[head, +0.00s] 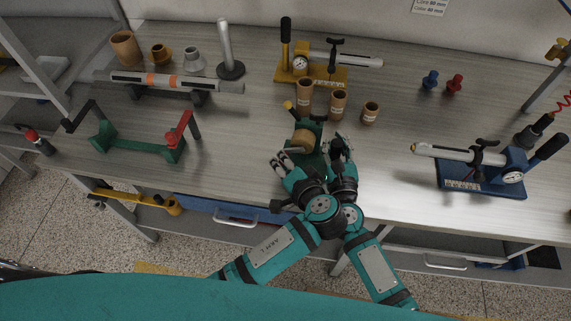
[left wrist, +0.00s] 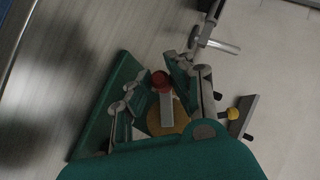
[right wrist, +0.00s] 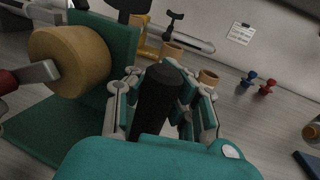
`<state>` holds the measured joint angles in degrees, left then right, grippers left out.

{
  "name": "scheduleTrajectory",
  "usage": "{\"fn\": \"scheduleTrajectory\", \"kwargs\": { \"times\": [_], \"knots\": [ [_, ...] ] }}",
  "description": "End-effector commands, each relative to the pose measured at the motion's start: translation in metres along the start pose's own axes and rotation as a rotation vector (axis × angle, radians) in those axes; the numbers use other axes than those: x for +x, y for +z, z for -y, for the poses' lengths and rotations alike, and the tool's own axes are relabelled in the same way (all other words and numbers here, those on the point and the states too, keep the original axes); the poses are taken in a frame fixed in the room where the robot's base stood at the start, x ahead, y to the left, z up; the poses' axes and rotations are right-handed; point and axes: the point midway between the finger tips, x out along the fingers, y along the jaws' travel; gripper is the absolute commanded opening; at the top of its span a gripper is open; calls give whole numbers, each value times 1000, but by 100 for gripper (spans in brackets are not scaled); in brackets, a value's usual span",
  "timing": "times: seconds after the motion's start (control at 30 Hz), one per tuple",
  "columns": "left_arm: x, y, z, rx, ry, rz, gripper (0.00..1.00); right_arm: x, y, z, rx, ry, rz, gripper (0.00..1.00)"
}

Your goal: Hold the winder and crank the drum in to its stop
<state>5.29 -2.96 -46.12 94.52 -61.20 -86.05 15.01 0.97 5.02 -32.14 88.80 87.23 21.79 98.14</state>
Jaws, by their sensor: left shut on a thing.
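The winder (head: 315,127) is a green stand with a tan drum (head: 302,140), at the middle front of the bench. In the right wrist view its drum (right wrist: 78,60) is at upper left, with a grey crank arm (right wrist: 40,72) across its face. My left gripper (head: 284,163) is at the drum's near left side; in the left wrist view it is shut on the crank's red knob (left wrist: 160,80). My right gripper (head: 341,150) is at the winder's right, its fingers either side of a black upright handle (right wrist: 158,100). Whether they press on it is unclear.
Cardboard cores (head: 338,103) stand just behind the winder. A yellow-based device (head: 325,78) is further back. A blue-based device (head: 482,180) stands at right, and a green cradle (head: 135,145) with a red-handled crank at left. The bench between winder and blue base is clear.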

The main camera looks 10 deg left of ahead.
Motion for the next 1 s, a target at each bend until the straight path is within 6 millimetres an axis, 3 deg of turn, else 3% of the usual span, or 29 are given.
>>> {"fn": "scheduleTrajectory", "kwargs": {
  "times": [0.3,0.87,0.9,1.0],
  "knots": [
    [-1,-1,6,88,-92,1,0,0,-1,3,-3,-6,-2,0],
    [-1,-2,7,104,-111,-2,0,0,-1,2,-4,-4,-2,0],
    [-1,-2,7,104,-111,-2,23,0,-1,2,-4,-4,-2,0],
    [-1,-2,7,104,-110,-2,36,0,-2,2,-3,-4,-2,0]
  ]
}}
